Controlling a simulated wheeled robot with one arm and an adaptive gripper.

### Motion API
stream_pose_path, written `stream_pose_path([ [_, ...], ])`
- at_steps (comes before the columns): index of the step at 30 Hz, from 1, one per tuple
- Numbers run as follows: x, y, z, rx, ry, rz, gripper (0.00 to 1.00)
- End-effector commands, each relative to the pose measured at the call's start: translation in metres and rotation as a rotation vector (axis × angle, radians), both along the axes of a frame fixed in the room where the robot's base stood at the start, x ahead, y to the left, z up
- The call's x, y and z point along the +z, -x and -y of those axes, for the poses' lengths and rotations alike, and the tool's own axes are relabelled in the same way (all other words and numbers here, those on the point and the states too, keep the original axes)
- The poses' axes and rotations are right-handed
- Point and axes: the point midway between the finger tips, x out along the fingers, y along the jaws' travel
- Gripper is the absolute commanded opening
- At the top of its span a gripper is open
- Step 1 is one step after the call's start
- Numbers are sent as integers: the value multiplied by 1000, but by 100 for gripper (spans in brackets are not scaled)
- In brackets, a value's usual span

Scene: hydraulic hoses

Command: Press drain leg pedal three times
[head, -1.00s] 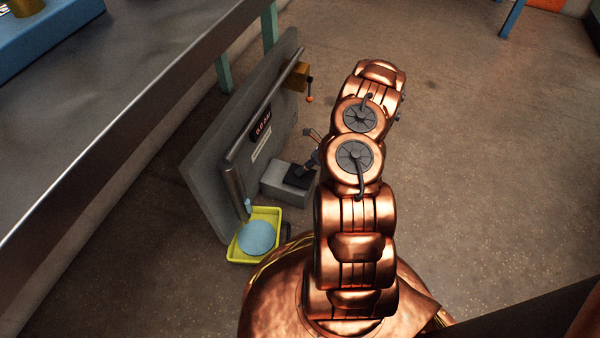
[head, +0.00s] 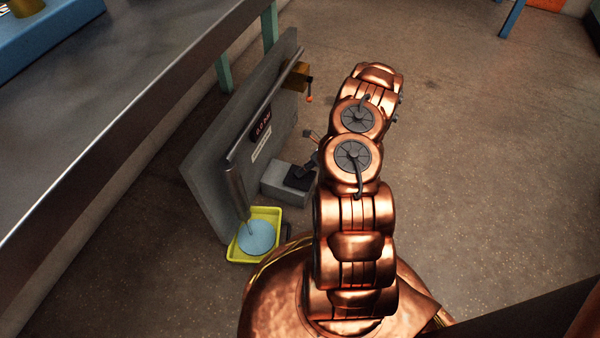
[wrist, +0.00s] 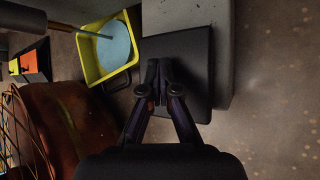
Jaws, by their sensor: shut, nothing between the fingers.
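The drain leg pedal, a dark flat plate (head: 299,178), sits on a grey block (head: 275,185) at the foot of the grey panel. In the wrist view the dark pedal plate (wrist: 190,62) lies directly beyond my fingers. My gripper (wrist: 160,76) is shut and empty, its tips over the left part of the plate. Whether the tips touch the plate is hard to tell. In the head view my gripper (head: 308,160) is small and partly hidden by my arm, beside the pedal.
A yellow tray (head: 238,258) with a pale blue pool (head: 257,238) stands left of the pedal, under a pipe (head: 236,190). The grey panel (head: 205,190) carries a small display (head: 261,124) and a lever (head: 309,97). A metal bench (head: 110,110) is at left; open floor at right.

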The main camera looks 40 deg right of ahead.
Motion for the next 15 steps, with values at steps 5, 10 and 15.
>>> stream_pose_path([
  [5,-1,1,0,2,0,-2,0],
  [10,3,1,0,1,1,-1,0],
  [15,12,1,0,1,0,-1,0],
])
